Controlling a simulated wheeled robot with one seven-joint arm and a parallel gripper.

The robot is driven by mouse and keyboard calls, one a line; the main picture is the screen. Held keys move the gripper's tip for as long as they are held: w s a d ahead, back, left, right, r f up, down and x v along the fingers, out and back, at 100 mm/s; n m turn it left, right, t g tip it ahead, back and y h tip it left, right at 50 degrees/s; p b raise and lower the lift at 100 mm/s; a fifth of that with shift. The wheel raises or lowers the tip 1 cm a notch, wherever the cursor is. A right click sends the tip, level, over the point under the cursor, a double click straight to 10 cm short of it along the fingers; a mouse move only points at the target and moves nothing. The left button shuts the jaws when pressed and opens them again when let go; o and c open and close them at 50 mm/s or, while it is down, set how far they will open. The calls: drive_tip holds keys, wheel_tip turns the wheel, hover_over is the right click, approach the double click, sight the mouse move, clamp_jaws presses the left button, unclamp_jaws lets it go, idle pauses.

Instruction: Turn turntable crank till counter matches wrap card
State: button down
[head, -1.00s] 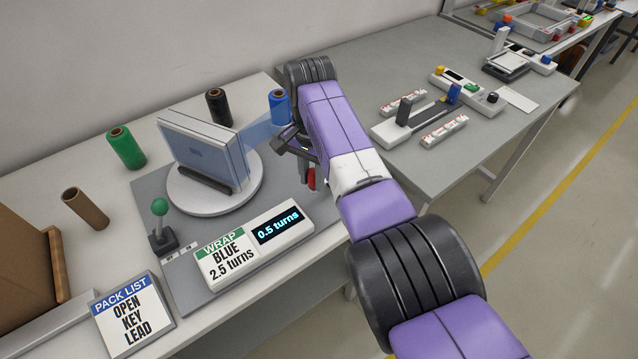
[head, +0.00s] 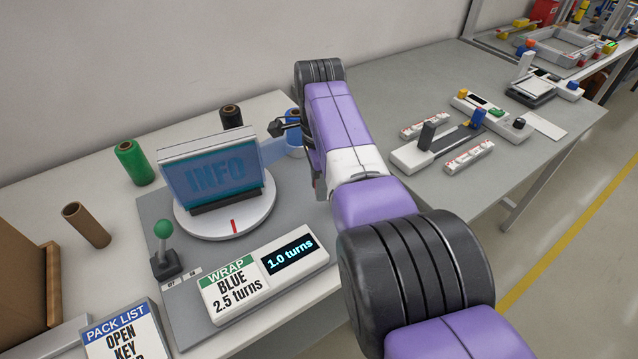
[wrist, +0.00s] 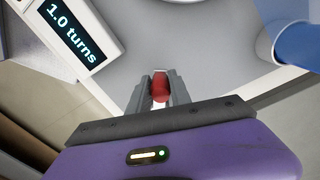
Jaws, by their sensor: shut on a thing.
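The turntable (head: 262,213) is a white disc with a red mark at its front edge. A box-like screen sign (head: 212,178) reading INFO stands on it, covered by blue film. A blue film band (head: 272,150) runs from it toward the blue roll (head: 292,138). The counter (head: 290,254) reads 1.0 turns. The wrap card (head: 234,290) reads BLUE 2.5 turns. In the wrist view my gripper (wrist: 160,90) is shut on the red crank knob (wrist: 160,84). In the head view my arm hides the crank and fingertips.
A lever with a green knob (head: 163,229) stands left of the turntable. A pack list card (head: 122,335) is at front left. Another table (head: 420,90) with devices stands right.

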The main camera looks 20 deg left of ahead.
drive_tip(key=shift+w+r+m, duration=0.1)
drive_tip(key=shift+w+m, duration=0.1)
drive_tip(key=shift+m, duration=0.1)
drive_tip(key=c, duration=1.2)
unclamp_jaws()
drive_tip(key=shift+r, duration=3.85)
